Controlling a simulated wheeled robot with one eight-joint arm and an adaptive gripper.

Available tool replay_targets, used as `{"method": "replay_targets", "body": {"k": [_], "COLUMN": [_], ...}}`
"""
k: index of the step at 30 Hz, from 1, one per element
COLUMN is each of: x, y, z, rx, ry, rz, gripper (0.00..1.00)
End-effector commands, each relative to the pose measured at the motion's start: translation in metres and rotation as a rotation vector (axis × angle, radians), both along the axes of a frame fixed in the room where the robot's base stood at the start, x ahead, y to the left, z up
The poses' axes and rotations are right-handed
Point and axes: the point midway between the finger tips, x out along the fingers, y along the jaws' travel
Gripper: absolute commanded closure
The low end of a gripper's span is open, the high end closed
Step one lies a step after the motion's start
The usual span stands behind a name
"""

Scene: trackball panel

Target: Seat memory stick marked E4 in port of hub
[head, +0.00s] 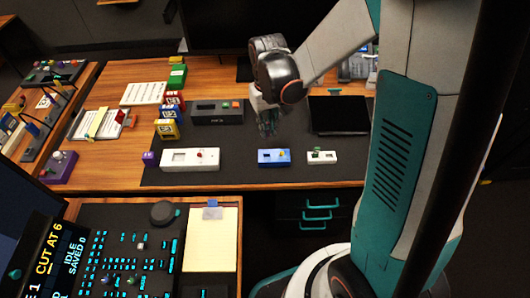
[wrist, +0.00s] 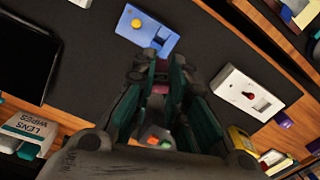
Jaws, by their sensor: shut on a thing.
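My gripper (head: 268,128) hangs over the dark mat, behind the blue box (head: 274,157). In the wrist view its fingers (wrist: 160,78) are closed in around a small dark reddish thing (wrist: 160,89), mostly hidden between them. I cannot read a mark E4 on it, nor tell for sure that it is the memory stick. The blue box, with a yellow knob and a dark slot, also shows in the wrist view (wrist: 147,29). A long white box (head: 177,160) with a red part and an opening lies to its left. I cannot tell which box is the hub.
A dark grey box (head: 205,116) with red and green parts stands behind. A small white box (head: 325,158) is right of the blue one. A black flat screen (head: 338,114) lies at the right. Yellow and red blocks (head: 167,130) stand left. The mat between boxes is clear.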

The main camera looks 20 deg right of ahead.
Motion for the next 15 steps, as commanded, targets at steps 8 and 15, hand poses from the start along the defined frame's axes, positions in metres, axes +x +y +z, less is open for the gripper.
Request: {"method": "replay_targets", "body": {"k": [8,15], "x": [0.000,0.000], "y": [0.000,0.000], "z": [-0.061,-0.075], "rx": [0.000,0.000], "ry": [0.000,0.000], "rz": [0.000,0.000], "gripper": [0.98,0.98]}}
